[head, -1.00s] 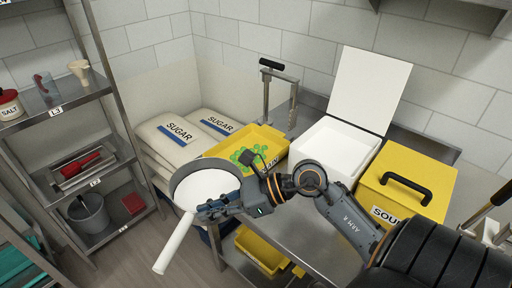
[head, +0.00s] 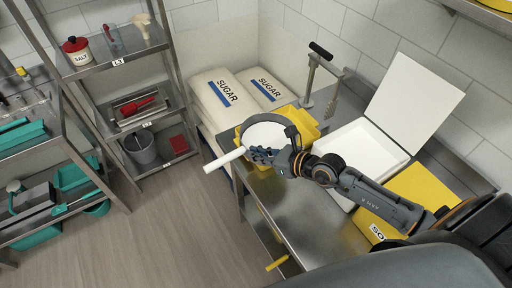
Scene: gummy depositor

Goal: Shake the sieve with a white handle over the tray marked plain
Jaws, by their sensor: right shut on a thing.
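The sieve has a dark round rim, a white inside (head: 264,134) and a white handle (head: 224,160) that points to the lower left. My right gripper (head: 262,155) is shut on the sieve near its rim and holds it up. A yellow tray (head: 308,124) lies behind and below the sieve at the left end of the steel table. The sieve and gripper cover most of the tray, so its marking and contents cannot be read now. I cannot tell how high the sieve is above it. My left gripper is not in view.
A white box with an open lid (head: 416,95) and a yellow box (head: 408,196) stand on the steel table (head: 285,205) to the right. A metal stand (head: 309,82) rises behind the tray. Sugar sacks (head: 222,98) lie to the left. Shelves (head: 142,65) stand farther left.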

